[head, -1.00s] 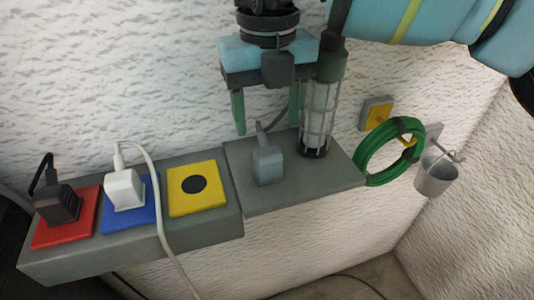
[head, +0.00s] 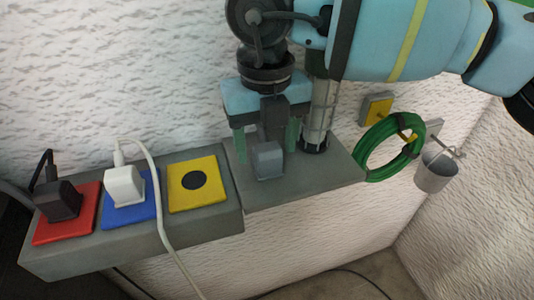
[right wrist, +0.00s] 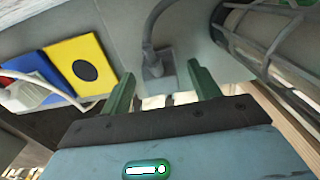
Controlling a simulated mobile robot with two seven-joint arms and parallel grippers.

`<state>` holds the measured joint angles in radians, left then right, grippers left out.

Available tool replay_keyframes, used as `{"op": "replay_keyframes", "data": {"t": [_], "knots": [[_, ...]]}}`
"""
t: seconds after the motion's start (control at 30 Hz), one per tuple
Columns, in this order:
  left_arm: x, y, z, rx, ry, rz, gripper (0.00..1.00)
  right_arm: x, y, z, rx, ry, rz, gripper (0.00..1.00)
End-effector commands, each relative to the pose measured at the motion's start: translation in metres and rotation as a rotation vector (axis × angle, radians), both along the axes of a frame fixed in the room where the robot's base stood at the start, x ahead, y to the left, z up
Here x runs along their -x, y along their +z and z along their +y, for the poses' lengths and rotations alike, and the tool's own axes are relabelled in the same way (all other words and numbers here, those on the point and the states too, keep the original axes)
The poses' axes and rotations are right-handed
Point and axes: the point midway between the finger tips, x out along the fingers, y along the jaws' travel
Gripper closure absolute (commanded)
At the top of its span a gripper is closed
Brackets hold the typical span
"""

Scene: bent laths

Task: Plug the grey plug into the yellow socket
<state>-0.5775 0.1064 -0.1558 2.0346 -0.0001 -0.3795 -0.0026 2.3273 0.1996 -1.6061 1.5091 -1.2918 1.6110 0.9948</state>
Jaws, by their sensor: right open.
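The grey plug (head: 267,161) stands on the grey ledge, with its cord rising from it. It also shows in the right wrist view (right wrist: 154,66), between and just beyond the finger ends. The yellow socket (head: 207,200) is a yellow plate with a dark round centre, empty, left of the plug; the right wrist view shows it at the left (right wrist: 72,50). My right gripper (head: 266,146) is open, its green fingers pointing down on either side of the plug and apart from it. My left gripper is out of view.
A white plug (head: 124,186) sits on the blue socket and a black plug (head: 57,201) on the red one. A caged lamp (head: 319,120) stands close right of my right gripper. A green cable coil (head: 372,150) and a metal bucket (head: 435,173) hang further right.

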Motion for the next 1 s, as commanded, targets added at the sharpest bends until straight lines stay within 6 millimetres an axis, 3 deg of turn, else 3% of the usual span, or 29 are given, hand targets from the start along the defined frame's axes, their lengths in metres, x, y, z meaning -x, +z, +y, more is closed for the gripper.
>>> {"op": "replay_keyframes", "data": {"t": [0.2,0.57,0.9,1.0], "knots": [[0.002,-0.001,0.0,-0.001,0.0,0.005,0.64,0.0,-0.02,0.0,-0.001,-0.001,-0.001,0.38],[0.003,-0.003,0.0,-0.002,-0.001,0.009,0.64,0.0,-0.021,0.0,-0.001,-0.002,-0.001,0.38],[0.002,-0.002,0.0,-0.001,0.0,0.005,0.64,0.0,-0.021,0.0,-0.001,-0.002,-0.001,0.83],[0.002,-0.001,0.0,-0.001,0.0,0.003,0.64,0.0,-0.021,0.0,-0.001,-0.002,-0.001,0.84]]}}
